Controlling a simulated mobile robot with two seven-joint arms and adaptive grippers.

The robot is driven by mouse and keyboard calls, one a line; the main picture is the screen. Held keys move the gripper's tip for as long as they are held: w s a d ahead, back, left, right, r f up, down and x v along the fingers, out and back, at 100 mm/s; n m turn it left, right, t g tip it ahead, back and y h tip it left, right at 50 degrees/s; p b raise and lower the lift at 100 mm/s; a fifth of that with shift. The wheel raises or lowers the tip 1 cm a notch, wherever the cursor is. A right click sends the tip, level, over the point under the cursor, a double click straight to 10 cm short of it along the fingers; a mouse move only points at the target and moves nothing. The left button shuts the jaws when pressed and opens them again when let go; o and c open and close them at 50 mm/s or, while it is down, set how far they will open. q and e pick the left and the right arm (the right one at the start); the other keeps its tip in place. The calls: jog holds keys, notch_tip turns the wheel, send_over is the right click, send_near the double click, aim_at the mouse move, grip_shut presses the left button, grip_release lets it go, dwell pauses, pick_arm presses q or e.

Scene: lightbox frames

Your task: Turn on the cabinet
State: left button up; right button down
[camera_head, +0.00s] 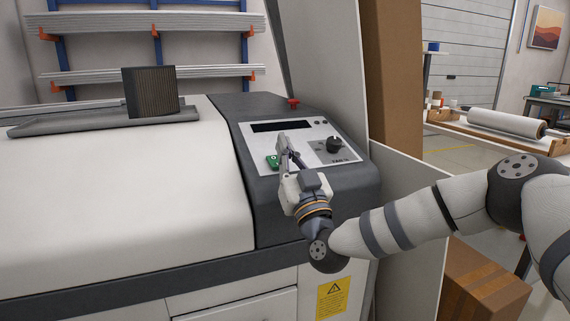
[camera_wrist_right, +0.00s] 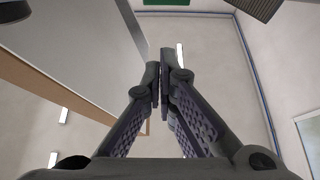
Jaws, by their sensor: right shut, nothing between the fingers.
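The cabinet is a large white machine (camera_head: 120,190) with a dark grey end section at its right. On that section is a silver control panel (camera_head: 312,160) with a black display, a green switch (camera_head: 272,161), a black knob (camera_head: 334,144) and small buttons. A red button (camera_head: 293,103) stands behind the panel. My right gripper (camera_head: 283,146) is over the panel, close to the right of the green switch. I cannot tell whether it touches the panel. Its fingers are together and empty, as the right wrist view (camera_wrist_right: 160,80) also shows. My left gripper is not in view.
A pale upright board (camera_head: 405,205) stands close at the machine's right, with a brown board (camera_head: 390,70) behind. A cardboard box (camera_head: 485,285) is on the floor at the lower right. A dark ribbed block (camera_head: 151,92) sits on the machine's back left.

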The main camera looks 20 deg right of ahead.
aim_at(276, 161)
jog(key=f, duration=0.3)
jog(key=shift+w+f, duration=0.2)
jog(key=shift+w, duration=0.05)
